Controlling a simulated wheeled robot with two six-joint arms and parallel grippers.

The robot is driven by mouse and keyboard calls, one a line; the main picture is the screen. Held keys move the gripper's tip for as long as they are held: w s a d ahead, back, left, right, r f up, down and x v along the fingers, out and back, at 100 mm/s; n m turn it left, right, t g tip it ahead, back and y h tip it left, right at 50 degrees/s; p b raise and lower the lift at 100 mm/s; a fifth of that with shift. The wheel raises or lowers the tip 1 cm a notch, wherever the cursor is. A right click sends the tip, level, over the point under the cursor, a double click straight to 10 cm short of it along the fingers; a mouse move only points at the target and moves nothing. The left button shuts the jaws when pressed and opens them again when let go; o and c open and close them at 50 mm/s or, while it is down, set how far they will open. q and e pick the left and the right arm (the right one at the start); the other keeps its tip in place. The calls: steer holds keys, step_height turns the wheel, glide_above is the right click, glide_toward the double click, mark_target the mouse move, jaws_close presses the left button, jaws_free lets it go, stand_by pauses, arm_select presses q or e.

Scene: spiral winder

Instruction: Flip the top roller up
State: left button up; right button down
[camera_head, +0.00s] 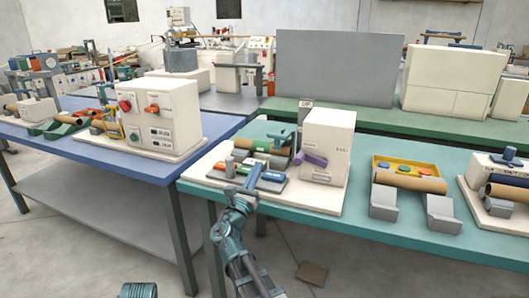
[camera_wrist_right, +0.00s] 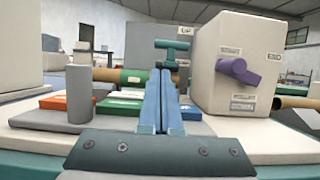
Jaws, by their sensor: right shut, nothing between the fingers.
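The spiral winder's white housing (camera_head: 327,140) stands on a pale base on the teal table. A purple lever (camera_head: 313,160) sticks out of its face; it also shows in the right wrist view (camera_wrist_right: 237,70). Left of the housing a brown tube with a green band (camera_wrist_right: 130,77) lies across the machine. A teal T-shaped handle (camera_wrist_right: 172,46) stands above it. Which part is the top roller I cannot tell for sure. My right gripper (camera_head: 254,176) is shut and empty, in front of and above the machine's coloured buttons. Its closed fingers (camera_wrist_right: 160,95) hide part of the tube. My left gripper is out of view.
A grey upright post (camera_wrist_right: 78,95) stands left of my right fingers. A yellow tray (camera_head: 409,167) and a brown tube on grey blocks (camera_head: 408,182) lie to the right. A white control box (camera_head: 160,115) stands on the blue table at left.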

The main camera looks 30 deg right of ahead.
steer(key=p+x, duration=0.3)
steer(key=x, duration=0.5)
steer(key=shift+w+d+r, duration=0.2)
steer(key=shift+w+r, duration=0.05)
steer(key=shift+w+d+r+p, duration=0.15)
steer(key=shift+w+d+p, duration=0.15)
steer(key=shift+d, duration=0.15)
steer(key=w+d+r+g+y+p, duration=0.25)
steer(key=r+p, duration=0.35)
steer(key=p, duration=0.8)
steer(key=w+d+r+g+y+p, duration=0.1)
steer(key=r+g+y+p, duration=0.4)
steer(key=p, duration=0.8)
steer(key=w+d+r+y+p, duration=0.2)
steer(key=w+d+r+p, duration=0.2)
steer(key=w+d+p, duration=0.3)
steer(key=shift+w+d+r+g+p, duration=0.3)
steer(key=shift+d+p, duration=0.9)
steer(key=shift+p, duration=1.1)
